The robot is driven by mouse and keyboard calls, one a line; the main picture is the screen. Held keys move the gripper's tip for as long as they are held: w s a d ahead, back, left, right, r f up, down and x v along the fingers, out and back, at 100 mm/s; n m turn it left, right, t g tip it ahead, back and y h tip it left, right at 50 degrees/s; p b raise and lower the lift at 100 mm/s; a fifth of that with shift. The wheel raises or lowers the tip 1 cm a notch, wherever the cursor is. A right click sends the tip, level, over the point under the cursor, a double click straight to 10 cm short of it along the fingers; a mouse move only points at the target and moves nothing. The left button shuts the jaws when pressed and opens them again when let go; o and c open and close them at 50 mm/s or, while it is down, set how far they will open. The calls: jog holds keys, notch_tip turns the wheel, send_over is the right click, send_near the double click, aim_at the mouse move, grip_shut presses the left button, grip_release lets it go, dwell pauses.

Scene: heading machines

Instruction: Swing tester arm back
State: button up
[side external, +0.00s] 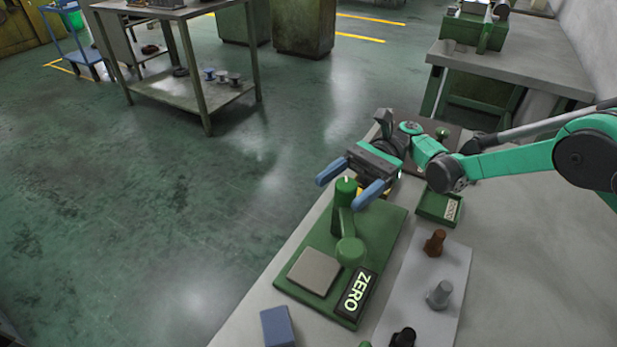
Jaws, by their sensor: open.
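The tester is a green base plate (391,227) on the near bench. It carries an upright green post (344,203), a short green tester arm (346,222) and a round green disc or knob (350,251) at the arm's near end. My gripper (342,190) is open, with one blue finger on each side of the post's top. I cannot tell whether the fingers touch it. Nothing is held.
A light grey plate (425,262) with several bolt-like parts stands right of the tester. A green tray (440,207) sits behind it. A blue block (278,326) lies at the bench's near edge. The bench to the right is clear.

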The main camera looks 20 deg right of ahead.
jog(key=r, duration=0.4)
jog(key=d+r, duration=0.1)
jog(key=r, duration=0.2)
jog(key=shift+w, duration=0.3)
jog(key=shift+a, duration=0.1)
jog(key=c, duration=0.4)
jog(key=a+n+h, duration=0.1)
jog(key=s+a+n+t+h, duration=0.1)
jog(key=a, duration=0.1)
jog(key=shift+a+r, duration=0.1)
grip_shut()
jog(key=s+a+n+t+h, duration=0.25)
jog(key=n+t+h, duration=0.25)
jog(key=n, duration=0.7)
jog(key=s+a+n+t+h, duration=0.1)
jog(key=s+n+t+h, duration=0.35)
jog(key=n, duration=0.65)
jog(key=shift+h, duration=0.35)
jog(key=x, duration=0.8)
jog(key=shift+w+a, duration=0.1)
jog(key=shift+w, duration=0.25)
jog(key=shift+s+d+f, duration=0.1)
jog(key=shift+d+f, duration=0.1)
jog(key=shift+f, duration=0.1)
jog(key=shift+s+d, duration=0.35)
jog(key=shift+d, duration=0.45)
jog(key=shift+s+d, duration=0.35)
jog(key=shift+d, duration=0.45)
